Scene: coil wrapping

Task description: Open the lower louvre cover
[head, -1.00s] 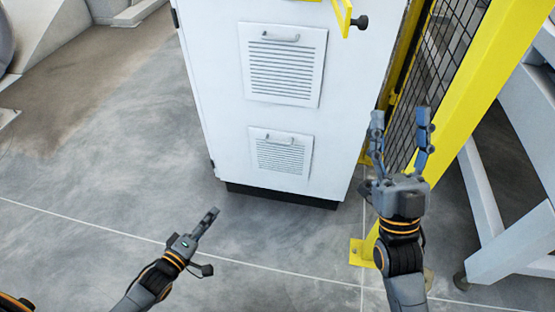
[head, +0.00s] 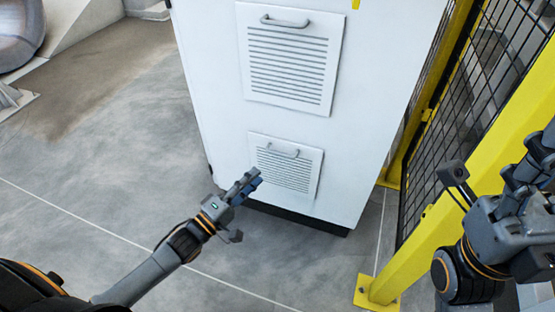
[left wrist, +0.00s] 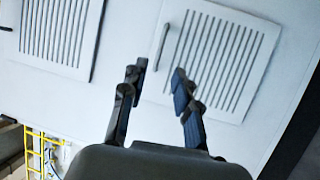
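The lower louvre cover (head: 297,172) is a small white slatted panel low on the white cabinet, closed, with a thin grey bar handle (head: 283,152) along its top edge. In the left wrist view the lower cover (left wrist: 228,62) appears turned sideways, its handle (left wrist: 161,46) just beyond my fingers. My left gripper (head: 250,180) is in front of the lower cover's left edge; in the left wrist view its fingers (left wrist: 158,78) are apart with nothing between them. My right gripper (head: 535,165) is at the right edge, partly cut off, away from the cover.
The upper louvre cover (head: 292,55) sits closed above on the cabinet (head: 213,85). A yellow-framed mesh fence (head: 445,210) stands right of the cabinet, near my right arm. Grey floor (head: 110,140) is free to the left.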

